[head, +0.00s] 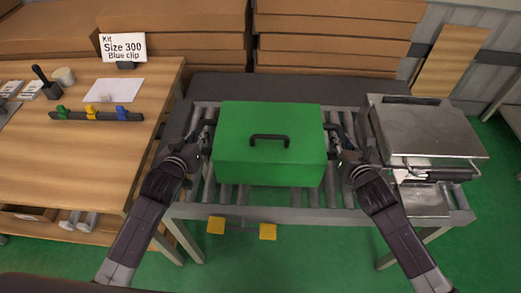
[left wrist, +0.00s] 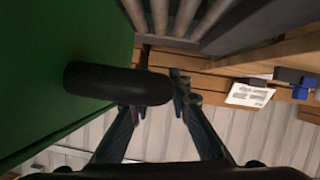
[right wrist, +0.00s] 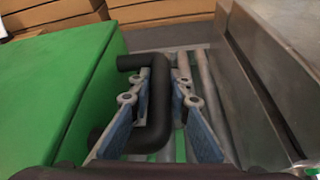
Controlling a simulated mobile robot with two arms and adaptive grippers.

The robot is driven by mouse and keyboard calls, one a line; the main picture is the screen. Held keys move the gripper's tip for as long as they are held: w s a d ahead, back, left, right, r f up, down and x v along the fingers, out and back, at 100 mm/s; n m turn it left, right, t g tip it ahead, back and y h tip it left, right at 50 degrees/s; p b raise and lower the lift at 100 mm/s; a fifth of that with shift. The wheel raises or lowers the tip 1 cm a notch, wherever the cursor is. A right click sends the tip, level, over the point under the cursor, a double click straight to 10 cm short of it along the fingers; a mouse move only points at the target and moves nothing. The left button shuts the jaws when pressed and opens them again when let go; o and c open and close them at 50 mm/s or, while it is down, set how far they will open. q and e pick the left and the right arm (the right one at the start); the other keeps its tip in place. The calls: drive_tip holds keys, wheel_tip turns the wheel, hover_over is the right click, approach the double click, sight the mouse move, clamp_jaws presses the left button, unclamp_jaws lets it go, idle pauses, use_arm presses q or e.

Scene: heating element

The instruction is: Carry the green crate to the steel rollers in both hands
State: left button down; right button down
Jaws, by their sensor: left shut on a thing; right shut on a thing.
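The green crate (head: 270,150), with a closed lid and a black lid handle (head: 270,138), is level over the steel rollers (head: 210,190). I cannot tell whether its base touches them. My left gripper (head: 205,138) is shut on the black handle at the crate's left side; that handle (left wrist: 115,83) shows in the left wrist view. My right gripper (head: 334,138) is shut on the black handle at the right side, and this bent handle (right wrist: 158,105) passes between the fingers in the right wrist view. The crate hides the middle rollers.
A steel machine (head: 425,130) stands close to the right of the crate on the roller table. A wooden bench (head: 60,165) with clips and a sign (head: 123,47) is at left. Stacked cardboard boxes (head: 330,45) line the back. Yellow pedals (head: 268,232) are below.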

drive_tip(key=shift+a, duration=0.1)
